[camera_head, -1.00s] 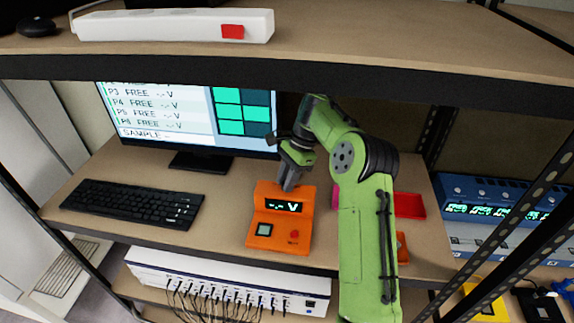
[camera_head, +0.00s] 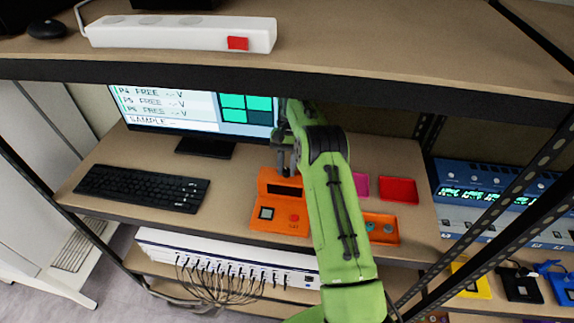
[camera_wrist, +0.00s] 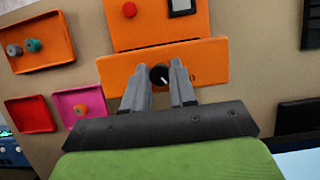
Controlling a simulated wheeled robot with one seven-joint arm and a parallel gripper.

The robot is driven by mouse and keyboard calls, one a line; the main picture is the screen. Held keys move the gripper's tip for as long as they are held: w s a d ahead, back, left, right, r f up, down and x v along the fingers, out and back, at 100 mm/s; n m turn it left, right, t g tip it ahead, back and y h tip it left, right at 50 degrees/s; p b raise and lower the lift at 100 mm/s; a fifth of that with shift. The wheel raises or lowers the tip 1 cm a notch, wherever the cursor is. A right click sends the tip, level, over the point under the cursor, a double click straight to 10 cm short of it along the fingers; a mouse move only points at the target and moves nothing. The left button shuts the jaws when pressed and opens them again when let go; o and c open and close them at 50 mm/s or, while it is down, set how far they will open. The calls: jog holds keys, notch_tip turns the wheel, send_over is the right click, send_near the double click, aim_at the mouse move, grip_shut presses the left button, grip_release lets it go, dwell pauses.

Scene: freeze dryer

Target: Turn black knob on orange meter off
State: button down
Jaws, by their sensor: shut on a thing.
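The orange meter (camera_head: 283,222) stands on the middle shelf, right of the keyboard. Its display (camera_head: 285,189) is dark. Its front has a red button (camera_head: 294,217) and a dark square (camera_head: 266,213). In the wrist view the orange meter (camera_wrist: 120,73) shows upside down, with the black knob (camera_wrist: 159,76) on its top part. The knob has a white mark. My gripper (camera_wrist: 161,80) is shut on the knob, one finger on each side. In the head view my gripper (camera_head: 288,173) is at the back of the meter, and the knob is hidden there.
A monitor (camera_head: 185,107) and a keyboard (camera_head: 142,188) stand to the left. An orange tray (camera_head: 384,238) with small round parts, a red tray (camera_head: 398,190) and a pink tray (camera_head: 361,185) lie to the right.

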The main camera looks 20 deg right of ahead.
jog(key=shift+w+r+n+h, duration=0.1)
jog(key=shift+n+h, duration=0.2)
jog(key=shift+n, duration=0.3)
jog(key=c, duration=0.9)
grip_release()
